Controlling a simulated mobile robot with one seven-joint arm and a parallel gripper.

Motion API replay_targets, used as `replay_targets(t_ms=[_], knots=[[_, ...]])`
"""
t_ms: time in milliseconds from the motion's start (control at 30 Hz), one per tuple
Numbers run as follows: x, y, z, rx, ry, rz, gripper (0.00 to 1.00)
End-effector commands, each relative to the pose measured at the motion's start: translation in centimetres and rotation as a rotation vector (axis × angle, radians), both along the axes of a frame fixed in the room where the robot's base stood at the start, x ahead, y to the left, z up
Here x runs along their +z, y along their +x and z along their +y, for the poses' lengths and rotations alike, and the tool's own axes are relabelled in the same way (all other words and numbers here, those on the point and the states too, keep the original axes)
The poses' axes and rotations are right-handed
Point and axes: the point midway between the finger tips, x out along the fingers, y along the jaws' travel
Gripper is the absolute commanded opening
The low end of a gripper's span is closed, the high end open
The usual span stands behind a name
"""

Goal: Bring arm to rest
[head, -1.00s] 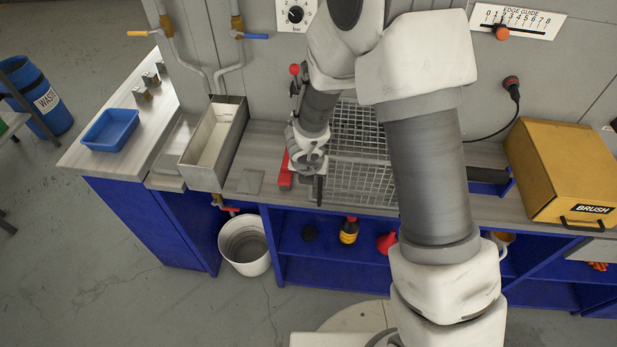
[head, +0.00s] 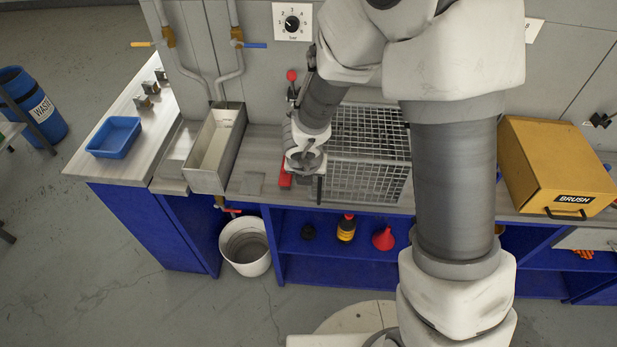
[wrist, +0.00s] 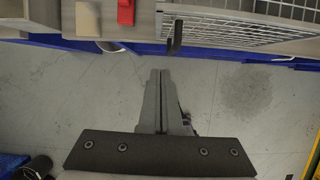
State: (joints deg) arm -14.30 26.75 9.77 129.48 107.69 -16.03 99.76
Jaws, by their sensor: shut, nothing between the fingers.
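My arm (head: 455,185) rises in front of the bench and bends over at the top, with its end hanging down over the bench's front edge. My gripper (head: 318,190) shows only in part in the head view, in front of the wire cage. In the wrist view my gripper (wrist: 161,72) is shut and empty, its two fingers together, with grey floor (wrist: 235,95) behind them.
A wire mesh cage (head: 372,175) stands on the bench just right of my gripper, and a red block (head: 286,180) lies to its left. A metal trough (head: 215,150), blue tray (head: 114,137) and yellow BRUSH box (head: 556,168) are farther off. A white bucket (head: 246,247) stands below.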

Motion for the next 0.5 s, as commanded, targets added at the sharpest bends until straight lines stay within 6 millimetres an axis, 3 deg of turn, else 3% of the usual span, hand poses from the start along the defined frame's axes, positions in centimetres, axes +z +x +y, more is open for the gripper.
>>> replay_targets(t_ms=[100, 500], knots=[[1.5, -0.5, 0.1, 0.0, 0.0, -0.001, 0.0], [2.4, -0.4, 0.2, 0.037, -0.002, -0.017, 0.0]])
